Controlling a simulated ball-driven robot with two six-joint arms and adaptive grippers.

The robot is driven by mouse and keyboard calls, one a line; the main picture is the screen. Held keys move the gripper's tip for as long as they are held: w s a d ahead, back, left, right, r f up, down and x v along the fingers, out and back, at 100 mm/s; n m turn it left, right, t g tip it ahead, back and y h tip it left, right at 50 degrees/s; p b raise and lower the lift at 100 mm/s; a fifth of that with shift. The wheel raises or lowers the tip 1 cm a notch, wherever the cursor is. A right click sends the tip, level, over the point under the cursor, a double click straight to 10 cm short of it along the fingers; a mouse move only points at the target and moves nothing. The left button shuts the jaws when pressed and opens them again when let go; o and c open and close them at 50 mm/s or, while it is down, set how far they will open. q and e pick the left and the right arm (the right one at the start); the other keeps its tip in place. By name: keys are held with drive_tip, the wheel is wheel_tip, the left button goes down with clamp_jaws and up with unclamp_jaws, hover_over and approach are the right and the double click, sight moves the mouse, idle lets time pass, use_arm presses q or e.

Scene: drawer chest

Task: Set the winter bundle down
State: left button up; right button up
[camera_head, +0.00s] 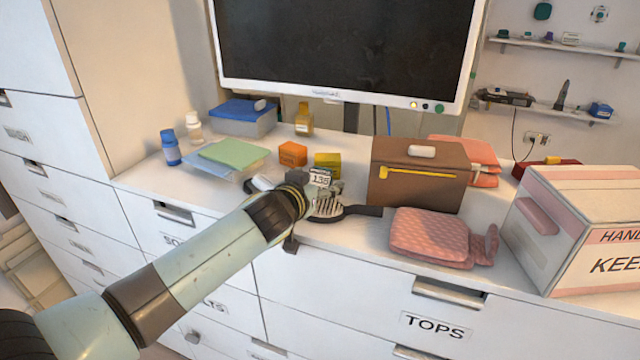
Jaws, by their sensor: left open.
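A pink knitted bundle (430,234), which looks like the winter bundle, lies on the white chest top (375,240) near its front edge. A narrower pink piece sticks out at its right end. My left gripper (318,194) is open above the chest top, left of the bundle and clearly apart from it. The wrist partly hides the jaws, and I see nothing held between them. A dark-handled brush (358,211) lies close by the gripper. My right gripper is out of view.
A brown case (400,178) stands behind the bundle, and a pink-and-white box (580,225) stands to its right. A monitor (340,50) rises behind. A drawer labelled TOPS (510,315) is below and appears shut. Small boxes and bottles crowd the left.

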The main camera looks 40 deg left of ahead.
use_arm(q)
drive_tip(key=c, duration=1.5)
drive_tip(key=shift+r, duration=0.15)
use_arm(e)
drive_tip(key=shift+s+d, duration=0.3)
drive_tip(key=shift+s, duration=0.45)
